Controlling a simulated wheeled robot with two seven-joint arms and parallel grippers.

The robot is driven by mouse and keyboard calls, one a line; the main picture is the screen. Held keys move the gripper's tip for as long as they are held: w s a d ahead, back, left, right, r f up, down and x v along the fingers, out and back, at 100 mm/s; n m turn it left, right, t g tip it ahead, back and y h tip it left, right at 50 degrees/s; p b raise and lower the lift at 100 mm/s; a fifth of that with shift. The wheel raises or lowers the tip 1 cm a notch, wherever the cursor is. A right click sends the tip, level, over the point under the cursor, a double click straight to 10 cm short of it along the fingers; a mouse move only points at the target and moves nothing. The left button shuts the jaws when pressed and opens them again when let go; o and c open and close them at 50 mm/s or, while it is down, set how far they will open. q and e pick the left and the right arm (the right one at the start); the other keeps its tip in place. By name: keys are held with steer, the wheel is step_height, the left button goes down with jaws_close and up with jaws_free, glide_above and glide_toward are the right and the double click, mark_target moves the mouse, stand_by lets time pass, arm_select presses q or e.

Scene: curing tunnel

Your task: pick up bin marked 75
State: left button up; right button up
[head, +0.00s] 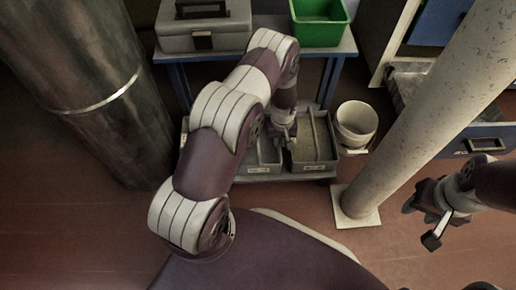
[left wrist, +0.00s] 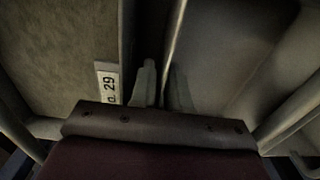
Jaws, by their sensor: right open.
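Each has a small front label, too small to read there. My left gripper (head: 286,138) is down at the bins, near where they meet, partly hidden by its arm. In the left wrist view its two fingers (left wrist: 163,88) stand close together, one on each side of a thin pale edge. Contact is unclear. A white label (left wrist: 108,83) beside them, turned sideways, seems to read 29. No 75 is legible. My right gripper (head: 436,214) is open and empty at the right.
A white bucket (head: 356,124) stands right of the bins. A pale column (head: 420,110) on a square base rises between them and my right arm. Above is a blue-framed table with a grey case (head: 203,28) and green bin (head: 320,30). A dark pillar (head: 75,80) stands left.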

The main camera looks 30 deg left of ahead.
arm_select(q)
step_height(320, 180, down, 3)
steer(key=shift+r+b, duration=0.1)
steer(key=shift+b, duration=0.25)
steer(key=shift+r, duration=0.15)
jaws_close()
